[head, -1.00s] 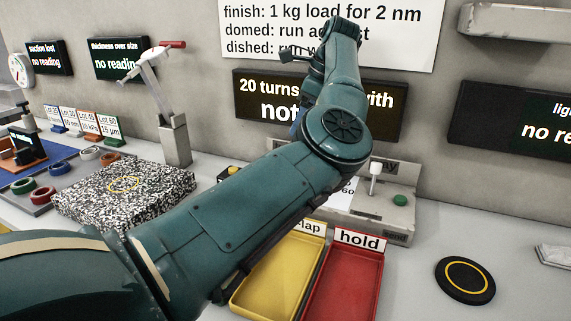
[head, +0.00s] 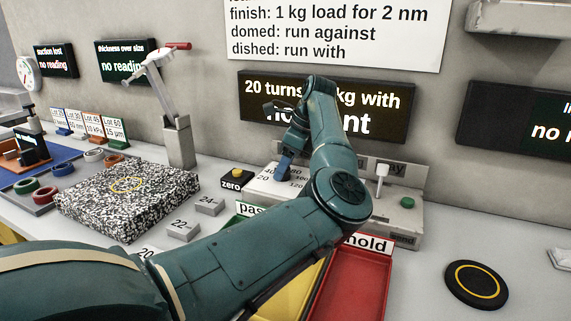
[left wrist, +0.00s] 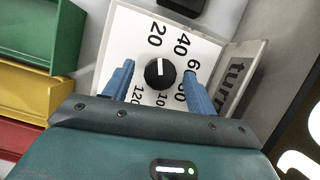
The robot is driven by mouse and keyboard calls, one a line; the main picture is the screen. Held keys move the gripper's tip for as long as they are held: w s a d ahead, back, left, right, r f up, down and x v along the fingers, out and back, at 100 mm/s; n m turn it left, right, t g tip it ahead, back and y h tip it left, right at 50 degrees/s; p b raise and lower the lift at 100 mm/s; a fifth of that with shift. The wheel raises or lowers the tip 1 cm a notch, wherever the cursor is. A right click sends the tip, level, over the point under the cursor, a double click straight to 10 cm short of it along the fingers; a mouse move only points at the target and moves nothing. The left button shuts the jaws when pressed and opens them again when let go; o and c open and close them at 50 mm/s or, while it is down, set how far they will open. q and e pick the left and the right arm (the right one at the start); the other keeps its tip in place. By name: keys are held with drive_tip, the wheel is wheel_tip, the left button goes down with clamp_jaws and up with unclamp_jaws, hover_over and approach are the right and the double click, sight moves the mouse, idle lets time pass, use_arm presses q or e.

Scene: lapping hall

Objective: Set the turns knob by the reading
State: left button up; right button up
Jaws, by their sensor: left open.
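The turns knob (left wrist: 160,74) is a black round knob on a white dial face marked 20 to 120. Its white mark points up in the left wrist view, towards the 20. My left gripper (left wrist: 159,70) is open, with one blue finger on each side of the knob; I cannot tell whether they touch it. In the head view the gripper (head: 283,165) reaches down over the dial panel (head: 262,187) and hides the knob. The dark display (head: 400,100) behind it reads "20 turns", "kg with", partly covered by my arm.
A wall sign (head: 340,30) reads "domed: run against, dished: run with". A lever (head: 381,180) and green button (head: 407,202) stand right of the dial. A zero button (head: 236,174) is left. A red hold tray (head: 345,285) lies in front. A black disc (head: 476,284) lies right.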

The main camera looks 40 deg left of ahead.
use_arm(q)
drive_tip(key=shift+c, duration=0.4)
drive_tip(key=c, duration=0.9)
drive_tip(key=shift+m, duration=0.3)
